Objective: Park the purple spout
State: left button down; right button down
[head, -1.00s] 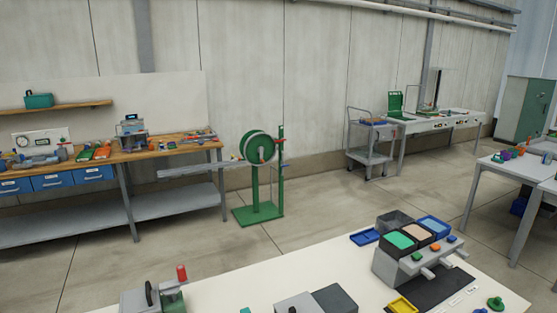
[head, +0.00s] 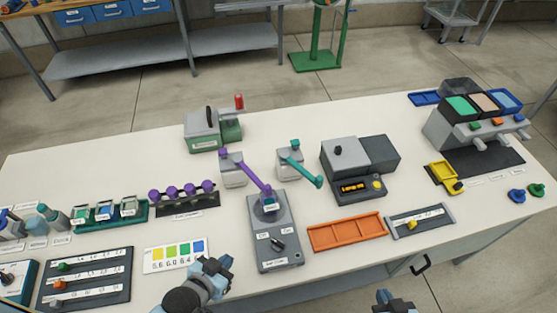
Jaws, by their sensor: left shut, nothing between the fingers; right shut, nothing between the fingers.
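The purple spout (head: 246,173) reaches from a grey block (head: 233,179) down and right. Its tip is over the small dark vessel on top of the grey knobbed unit (head: 283,258). A teal spout (head: 305,172) on a second grey block (head: 286,164) points down and right, its end clear of that unit. My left gripper (head: 221,265) is shut and empty, left of the knobbed unit and well in front of the purple spout. My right gripper (head: 384,297) is shut and empty at the bottom edge, mostly cut off.
A grey-green machine with a red-tipped lever (head: 203,132) stands behind the purple spout.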

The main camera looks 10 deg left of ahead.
aim_at(267, 190)
jog(key=k+j+u, duration=0.1)
jog(key=j+u, duration=0.2)
jog(key=u, duration=0.2)
jog(key=j+u, duration=0.3)
jog(key=u, duration=0.15)
